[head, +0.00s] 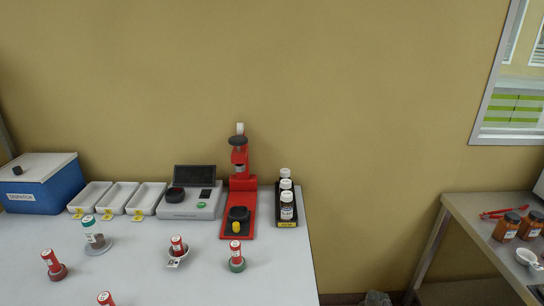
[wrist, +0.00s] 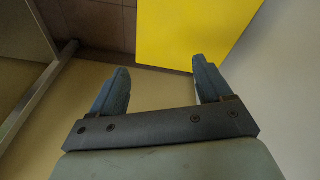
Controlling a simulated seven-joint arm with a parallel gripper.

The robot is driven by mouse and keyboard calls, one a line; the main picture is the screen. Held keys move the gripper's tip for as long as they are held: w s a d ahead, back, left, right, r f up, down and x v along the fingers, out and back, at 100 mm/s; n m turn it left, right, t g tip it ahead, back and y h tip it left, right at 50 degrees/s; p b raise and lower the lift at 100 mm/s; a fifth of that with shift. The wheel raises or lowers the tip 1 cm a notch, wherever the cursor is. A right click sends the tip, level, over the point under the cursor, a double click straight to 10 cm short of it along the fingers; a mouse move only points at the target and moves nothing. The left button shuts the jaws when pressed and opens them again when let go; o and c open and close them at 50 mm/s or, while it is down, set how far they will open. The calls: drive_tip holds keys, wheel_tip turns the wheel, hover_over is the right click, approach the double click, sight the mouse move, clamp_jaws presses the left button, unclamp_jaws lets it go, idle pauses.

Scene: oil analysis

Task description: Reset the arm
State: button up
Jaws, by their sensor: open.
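My gripper (wrist: 160,83) shows in the wrist view with its two blue-grey fingers spread apart and nothing between them. The wrist camera looks past the fingers at a brown tiled floor (wrist: 95,35), a yellow surface (wrist: 190,30) and a pale surface at the right. In the head view, only a small dark rounded shape (head: 377,298) shows at the bottom edge, between the two tables; I cannot tell whether it is part of my arm.
The white table (head: 280,280) carries a blue box (head: 45,188), white trays (head: 118,196), a grey instrument (head: 191,204), a red press (head: 241,185), white bottles (head: 287,206) and several red-capped vials (head: 178,246). A metal table (head: 470,225) with brown jars (head: 507,228) stands right. Floor space lies between the tables.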

drive_tip(key=s+a+f+m+g, duration=0.2)
drive_tip(key=s+f, duration=0.5)
drive_tip(key=s, duration=0.2)
drive_tip(key=s+a+f+g, duration=0.1)
drive_tip(key=s+a+g, duration=0.1)
drive_tip(key=s+a, duration=0.3)
drive_tip(key=s+a+f+m+g, duration=0.1)
drive_tip(key=s+a, duration=0.3)
drive_tip(key=s, duration=0.6)
drive_tip(key=s+a+f+m+g, duration=0.1)
drive_tip(key=s+a+g, duration=0.3)
drive_tip(key=s, duration=0.4)
drive_tip(key=shift+s+a+y, duration=0.3)
drive_tip(key=shift+s+a, duration=0.05)
drive_tip(key=shift+a, duration=0.45)
